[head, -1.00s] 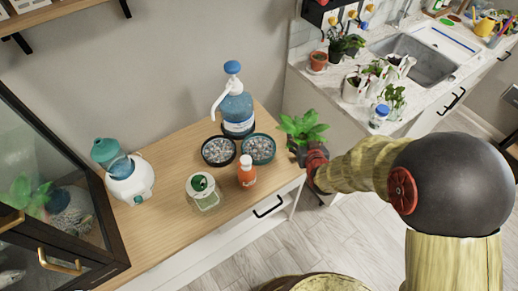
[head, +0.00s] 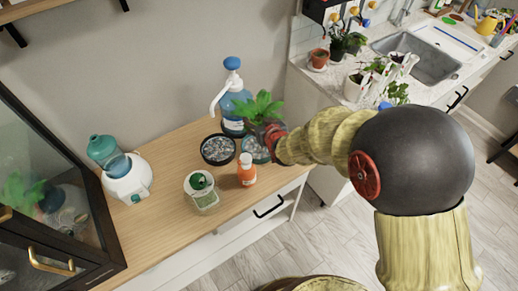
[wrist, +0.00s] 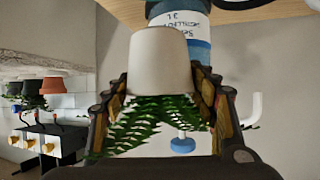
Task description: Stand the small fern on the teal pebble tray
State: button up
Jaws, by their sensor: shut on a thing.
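The small fern (head: 258,107) is held in my gripper (head: 273,136), over the teal pebble tray (head: 256,152) on the wooden cabinet. The fern and gripper hide part of the tray. In the wrist view, which is upside down, the fern's pale pot (wrist: 160,62) sits between both fingers, with its green fronds (wrist: 150,122) hanging down the picture. The pot looks upright and its base appears clear of the tabletop; the exact gap to the tray cannot be told.
A black pebble tray (head: 218,149) lies just left of the teal one. A blue pump bottle (head: 234,108) stands close behind. An orange bottle (head: 246,170) and a green-lidded jar (head: 202,190) stand in front. A white-and-teal dispenser (head: 127,178) is at left.

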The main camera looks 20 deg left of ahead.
notch_tip(320, 180, down, 11)
jog(key=b, duration=0.3)
jog(key=shift+r, duration=0.2)
jog(key=shift+f, duration=0.15)
jog(key=o, duration=1.1)
jog(key=p+v, duration=0.3)
jog(key=v, duration=0.9)
jog(key=shift+d, duration=0.1)
